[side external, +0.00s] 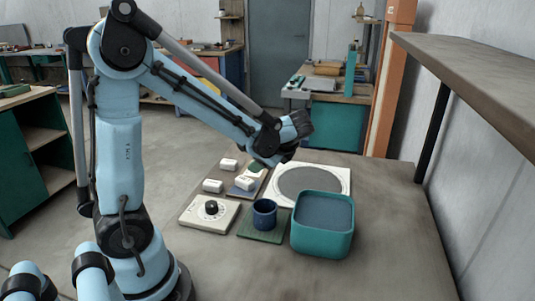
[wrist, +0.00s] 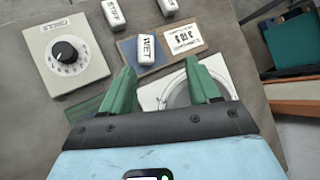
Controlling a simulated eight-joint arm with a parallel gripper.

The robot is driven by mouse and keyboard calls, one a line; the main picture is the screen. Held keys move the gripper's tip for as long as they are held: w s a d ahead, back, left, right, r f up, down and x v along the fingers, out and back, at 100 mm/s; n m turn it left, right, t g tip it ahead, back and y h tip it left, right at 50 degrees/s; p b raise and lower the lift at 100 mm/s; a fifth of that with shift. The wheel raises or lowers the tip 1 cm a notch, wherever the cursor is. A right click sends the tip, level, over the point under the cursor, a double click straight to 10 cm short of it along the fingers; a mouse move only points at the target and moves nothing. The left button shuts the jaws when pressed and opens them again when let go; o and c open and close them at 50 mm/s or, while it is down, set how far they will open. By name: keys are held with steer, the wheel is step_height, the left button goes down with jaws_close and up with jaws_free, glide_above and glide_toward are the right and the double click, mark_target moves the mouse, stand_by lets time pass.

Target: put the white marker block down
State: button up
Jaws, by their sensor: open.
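A white marker block (wrist: 148,48) with dark lettering, apparently "WET", lies on a blue pad (wrist: 127,50) beside a printed white card (wrist: 183,38). In the side view the block (side external: 245,183) rests on the same pad, left of the teal bin. My gripper (wrist: 160,66) is open, with its two green fingers spread and nothing between them. The block is just beyond the fingertips and apart from them in the wrist view. In the side view my gripper (side external: 258,166) is low over the table, partly hidden by the wrist.
Two other white blocks (side external: 229,164) (side external: 212,186) lie left of the pad. A dial box (side external: 225,218), a blue cup (side external: 264,214) on a green mat (side external: 249,235), a teal bin (side external: 322,240) and a white plate with a grey disc (side external: 312,183) surround it. The table's right side is clear.

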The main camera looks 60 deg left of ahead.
steer(key=s+d+r+n+t+h, duration=0.1)
steer(key=s+d+n+t+h, duration=0.1)
steer(key=d, duration=0.6)
steer(key=s+d+r+n+t+h, duration=0.1)
steer(key=s+d+n+t+h, duration=0.1)
steer(key=d+n+t+h, duration=0.3)
steer(key=d+n+h, duration=0.2)
steer(key=d+n, duration=0.1)
steer(key=d, duration=0.1)
steer(key=shift+r+n+t, duration=0.15)
steer(key=shift+n+t, duration=0.15)
steer(key=shift+a, duration=0.1)
